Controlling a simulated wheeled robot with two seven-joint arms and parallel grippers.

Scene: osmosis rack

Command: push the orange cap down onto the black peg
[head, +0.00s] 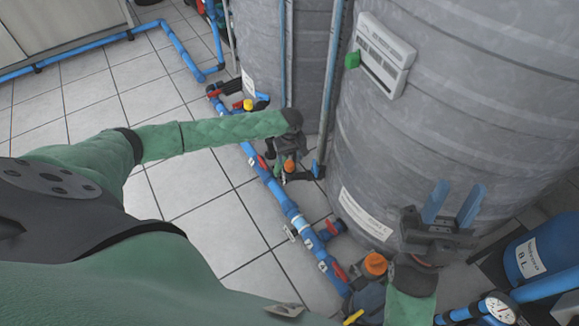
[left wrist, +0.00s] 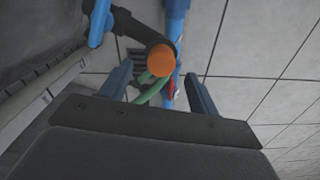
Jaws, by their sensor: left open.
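An orange cap (head: 289,166) shows just below my left gripper (head: 288,152) in the head view, low beside the blue pipe line. In the left wrist view the orange cap (left wrist: 160,60) faces the camera and appears between the two blue fingers, which are apart and empty. A dark cylinder (left wrist: 128,26) runs back from the cap; whether this is the black peg, and how far the cap is seated, I cannot tell. My right gripper (head: 453,208) is open and empty, fingers pointing up, before the large grey tank.
A second orange cap (head: 375,264) sits on the pipework near my right gripper. The blue pipe (head: 263,168) with red valve handles runs along the tanks (head: 450,110). A pressure gauge (head: 499,308) is at lower right. Tiled floor (head: 205,210) lies open left of the pipe.

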